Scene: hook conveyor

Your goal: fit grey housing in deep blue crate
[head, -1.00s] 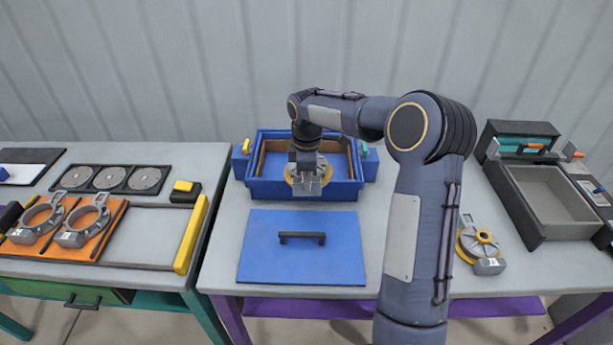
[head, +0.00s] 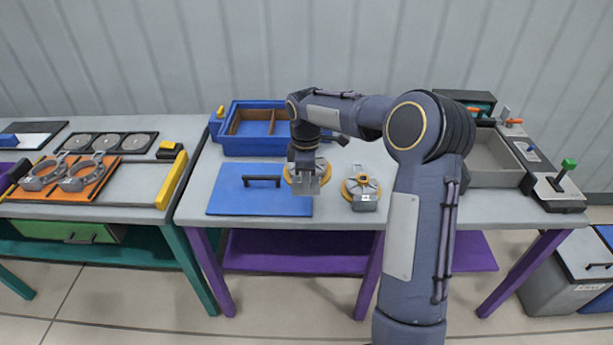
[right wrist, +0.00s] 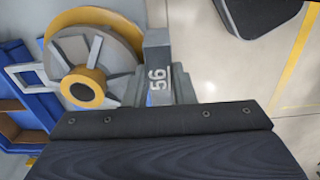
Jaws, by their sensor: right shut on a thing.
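My right gripper (head: 306,178) is shut on a grey housing (head: 291,174) with an orange-yellow ring. It holds the housing in front of and to the right of the deep blue crate (head: 262,150), near the blue lid's right edge. In the right wrist view the held housing (right wrist: 85,45) shows a grey block marked 56, a yellow rim and a yellow hub. The crate is open and has brown dividers inside; my arm hides its right part. A second grey housing (head: 362,190) sits on the table to the right. My left gripper is not in view.
A blue lid (head: 240,200) with a black handle lies flat in front of the crate. A grey bin (head: 493,165) and a device with a green-knobbed lever (head: 567,168) stand at the right. The left table (head: 120,206) holds ring parts on an orange board.

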